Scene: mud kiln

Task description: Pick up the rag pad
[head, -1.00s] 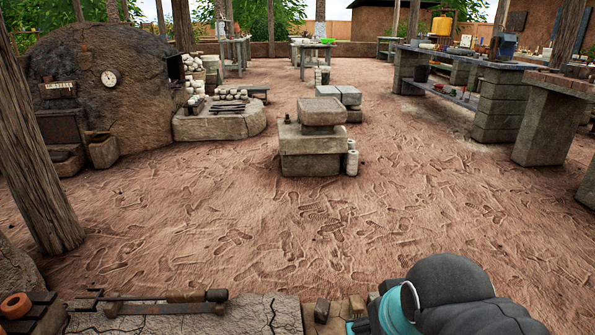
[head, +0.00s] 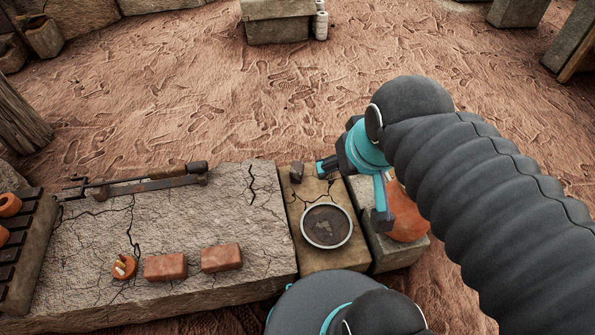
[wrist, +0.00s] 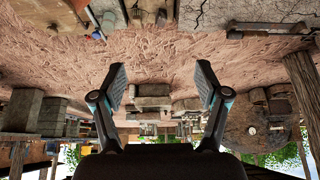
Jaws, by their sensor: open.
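I cannot clearly pick out the rag pad. A small brownish-grey block (head: 297,172) at the far edge of the tan slab could be it, but its material is too small to tell. My gripper (head: 352,193) is open and empty, above and to the right of that block, over the right part of the slab. In the wrist view my gripper (wrist: 161,78) has its two fingers spread with nothing between them. That view is upside down and faces the yard, with two small blocks near its top edge.
A round dark pan (head: 326,225) lies on the tan slab (head: 310,262). An orange pot (head: 405,212) stands right on a grey block (head: 400,256), partly behind my gripper. Two bricks (head: 165,267) and a long tool (head: 150,183) lie on the cracked stone bench (head: 215,195).

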